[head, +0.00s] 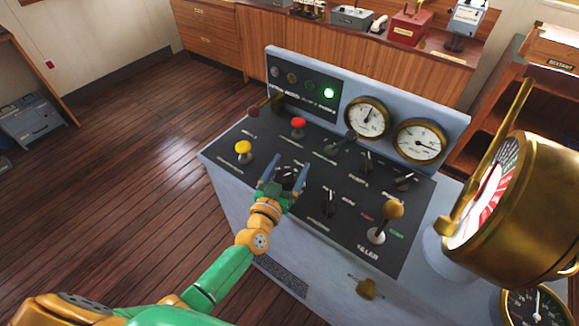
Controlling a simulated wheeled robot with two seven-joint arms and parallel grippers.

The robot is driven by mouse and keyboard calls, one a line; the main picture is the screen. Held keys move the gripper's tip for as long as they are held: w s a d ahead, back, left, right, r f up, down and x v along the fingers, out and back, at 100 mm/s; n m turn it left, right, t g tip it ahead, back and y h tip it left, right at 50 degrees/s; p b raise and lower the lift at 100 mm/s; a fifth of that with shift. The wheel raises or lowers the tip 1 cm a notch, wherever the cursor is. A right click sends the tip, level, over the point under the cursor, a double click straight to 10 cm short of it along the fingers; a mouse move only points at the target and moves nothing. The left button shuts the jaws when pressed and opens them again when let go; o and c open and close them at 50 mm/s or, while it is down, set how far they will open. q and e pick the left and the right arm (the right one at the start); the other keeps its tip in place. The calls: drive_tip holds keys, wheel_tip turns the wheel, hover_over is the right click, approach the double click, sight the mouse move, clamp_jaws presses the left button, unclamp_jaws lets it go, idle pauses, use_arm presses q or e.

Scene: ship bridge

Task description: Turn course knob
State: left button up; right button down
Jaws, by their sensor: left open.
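My left gripper (287,170) is over the console's sloped panel, with its two blue-grey fingers apart. A dark round knob (289,175) shows between the fingers, partly hidden by the gripper. I cannot tell whether the fingers touch it. Other black knobs stand on the panel: one to the right of the gripper (328,204), one below the left gauge (366,163) and one further right (404,182). The panel labels are too small to read surely, so I cannot confirm which knob is the course knob. My right gripper is out of view.
A yellow button (243,148) and a red button (298,124) sit left of and beyond the gripper. A brass-topped lever (391,212) stands at the panel's right. A large brass telegraph (525,200) rises at the right. Wooden floor (130,150) left of the console is clear.

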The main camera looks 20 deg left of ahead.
use_arm(q)
drive_tip(key=shift+w+f, duration=0.1)
drive_tip(key=shift+w, duration=0.05)
drive_tip(key=shift+s, duration=0.2)
drive_tip(key=c, duration=0.6)
clamp_jaws()
drive_tip(key=shift+m+h+b, duration=0.4)
drive_tip(key=shift+h+b, duration=0.15)
drive_tip(key=shift+h, duration=0.05)
drive_tip(key=m+g+h+b, duration=0.1)
drive_tip(key=h+b, duration=0.1)
drive_tip(key=b, duration=0.2)
drive_tip(key=d+m+g+h+b, duration=0.1)
drive_tip(key=m+h+b, duration=0.1)
drive_tip(key=b, duration=0.2)
drive_tip(key=m+g+h+b, duration=0.1)
drive_tip(key=h+b, duration=0.2)
drive_tip(key=b, duration=0.1)
drive_tip(key=shift+s+d+f+m, duration=0.15)
drive_tip(key=shift+s+f+m, duration=0.1)
drive_tip(key=shift+m, duration=0.15)
drive_tip(key=shift+r+h+b, duration=0.3)
drive_tip(key=shift+b, duration=0.15)
